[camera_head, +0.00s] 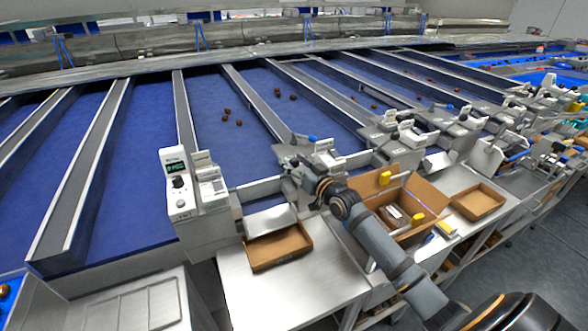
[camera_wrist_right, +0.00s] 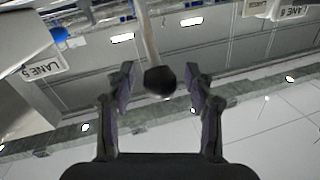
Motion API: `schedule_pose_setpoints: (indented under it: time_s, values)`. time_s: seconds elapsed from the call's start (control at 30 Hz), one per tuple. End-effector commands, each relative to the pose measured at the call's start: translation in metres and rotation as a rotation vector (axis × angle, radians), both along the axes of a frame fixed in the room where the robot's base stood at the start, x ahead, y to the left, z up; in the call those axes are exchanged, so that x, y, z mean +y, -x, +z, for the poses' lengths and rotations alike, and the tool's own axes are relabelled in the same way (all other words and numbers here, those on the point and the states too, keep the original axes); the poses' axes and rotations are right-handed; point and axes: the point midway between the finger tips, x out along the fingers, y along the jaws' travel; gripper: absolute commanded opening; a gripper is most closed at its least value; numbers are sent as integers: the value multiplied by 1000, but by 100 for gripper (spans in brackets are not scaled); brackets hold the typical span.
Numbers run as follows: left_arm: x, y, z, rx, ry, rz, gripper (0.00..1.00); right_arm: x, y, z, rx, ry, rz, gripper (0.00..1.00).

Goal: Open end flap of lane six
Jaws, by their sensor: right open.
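My right gripper (camera_head: 298,168) reaches in from the lower right over the lane ends. In the right wrist view its two fingers (camera_wrist_right: 160,78) are open. A dark round knob (camera_wrist_right: 160,81) on a pale rod (camera_wrist_right: 147,35) shows between the fingers, with visible gaps on both sides. I cannot tell how deep it lies between them. A label reading LANE 5 (camera_wrist_right: 44,68) is at the left of that view, and a LANE 6 label (camera_wrist_right: 292,10) is at the top right. The end flap itself cannot be clearly made out. My left gripper is not in view.
A control unit with a green display (camera_head: 178,180) stands left of the gripper. A shallow cardboard tray (camera_head: 278,246) lies below, an open cardboard box (camera_head: 428,190) and another tray (camera_head: 478,203) to the right. Several dates (camera_head: 226,116) lie on the blue lane.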

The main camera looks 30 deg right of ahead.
Motion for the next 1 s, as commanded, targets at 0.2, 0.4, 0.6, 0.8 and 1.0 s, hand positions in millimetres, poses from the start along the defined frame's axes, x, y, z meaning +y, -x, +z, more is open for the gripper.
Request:
schedule_pose_setpoints:
  time_s: [0.2, 0.4, 0.6, 0.8, 1.0]
  values:
    - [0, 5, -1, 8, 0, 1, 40, 0, -2, 1, 1, 1, 1, 54]
    - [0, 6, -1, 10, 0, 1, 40, 0, -1, 0, 1, 1, 0, 33]
    - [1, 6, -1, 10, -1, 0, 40, 0, -1, 0, 1, 1, 0, 6]
    - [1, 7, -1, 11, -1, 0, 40, 0, -1, 0, 1, 0, 0, 0]
    - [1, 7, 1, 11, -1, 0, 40, 0, -3, 1, 8, 0, 1, 0]
